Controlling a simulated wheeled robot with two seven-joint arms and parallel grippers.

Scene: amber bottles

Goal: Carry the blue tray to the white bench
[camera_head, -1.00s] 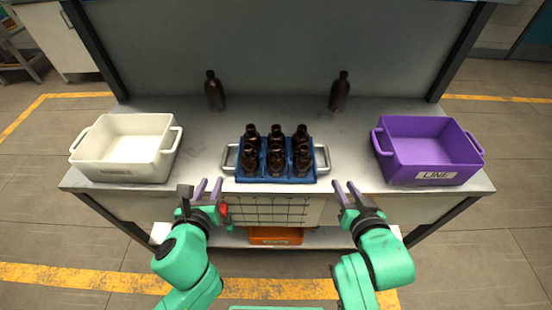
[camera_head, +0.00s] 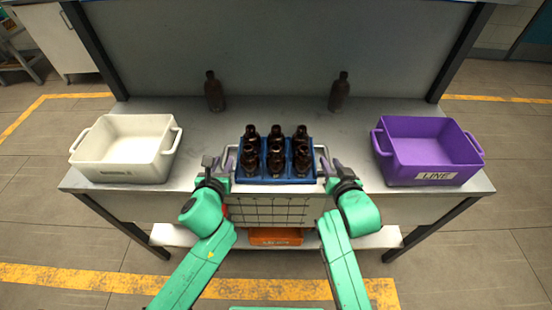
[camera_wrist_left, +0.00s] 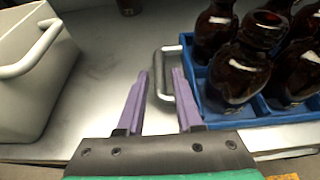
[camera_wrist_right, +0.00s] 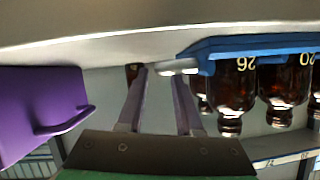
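The blue tray (camera_head: 276,180) stands on the grey-white bench, with several brown bottles (camera_head: 276,145) upright in its compartments and a grey handle at each side. My left gripper (camera_head: 228,163) is at the tray's left handle; in the left wrist view its purple fingers (camera_wrist_left: 158,85) are open, with the handle (camera_wrist_left: 180,78) close to the right finger. My right gripper (camera_head: 332,165) is at the right handle; in the right wrist view its fingers (camera_wrist_right: 158,82) are apart, with the handle (camera_wrist_right: 177,66) near the fingertips. I cannot tell if either touches.
A white bin (camera_head: 128,172) stands left on the bench (camera_head: 350,125) and a purple bin (camera_head: 428,155) right. Two loose brown bottles (camera_head: 214,92) and (camera_head: 340,92) stand behind the tray. An orange bin (camera_head: 275,237) is on the lower shelf, behind a wire grid.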

